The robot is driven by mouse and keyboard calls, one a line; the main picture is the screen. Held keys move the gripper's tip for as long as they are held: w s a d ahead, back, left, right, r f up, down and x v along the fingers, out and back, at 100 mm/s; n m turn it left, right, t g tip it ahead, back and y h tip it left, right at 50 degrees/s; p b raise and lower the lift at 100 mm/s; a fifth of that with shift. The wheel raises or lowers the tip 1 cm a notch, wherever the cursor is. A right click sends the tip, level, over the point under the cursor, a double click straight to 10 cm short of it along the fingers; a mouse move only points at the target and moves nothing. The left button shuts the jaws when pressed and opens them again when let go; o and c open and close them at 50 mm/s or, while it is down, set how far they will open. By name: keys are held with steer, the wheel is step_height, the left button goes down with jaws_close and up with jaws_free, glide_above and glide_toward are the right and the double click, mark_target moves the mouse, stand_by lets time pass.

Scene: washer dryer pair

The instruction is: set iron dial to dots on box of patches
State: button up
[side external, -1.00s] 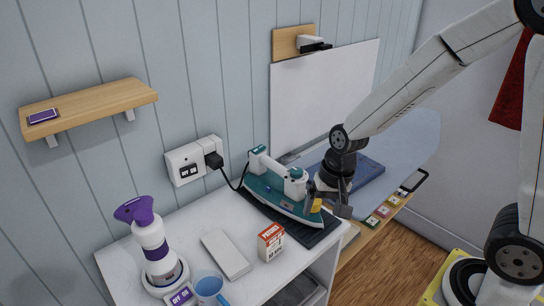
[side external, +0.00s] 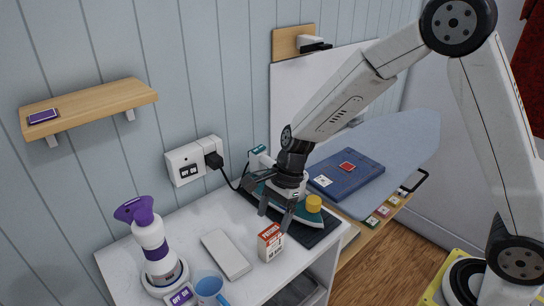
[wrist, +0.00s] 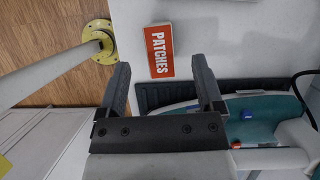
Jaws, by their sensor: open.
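The box of patches (side external: 270,243) is a small white-and-red carton standing on the white top near its front edge. Its red "PATCHES" face (wrist: 160,50) shows in the wrist view, but I see no legible dots on it. The teal and white iron (side external: 308,217) rests on a dark mat, partly hidden by my gripper. A round yellow knob, possibly the iron dial (side external: 314,203), shows at its right end. The iron also shows in the wrist view (wrist: 262,118), with a blue and a red button. My gripper (side external: 275,214) is open and empty, pointing down between iron and box.
A wall socket (side external: 194,162) holds the iron's plug and black cord. The ironing board (side external: 400,150) with a blue folded cloth (side external: 348,172) lies right.

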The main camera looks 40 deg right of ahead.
mark_target(267, 234)
steer(key=shift+x, duration=0.95)
steer(key=shift+f, duration=0.15)
steer(key=shift+x, duration=2.45)
steer(key=shift+a, duration=0.1)
jaws_close()
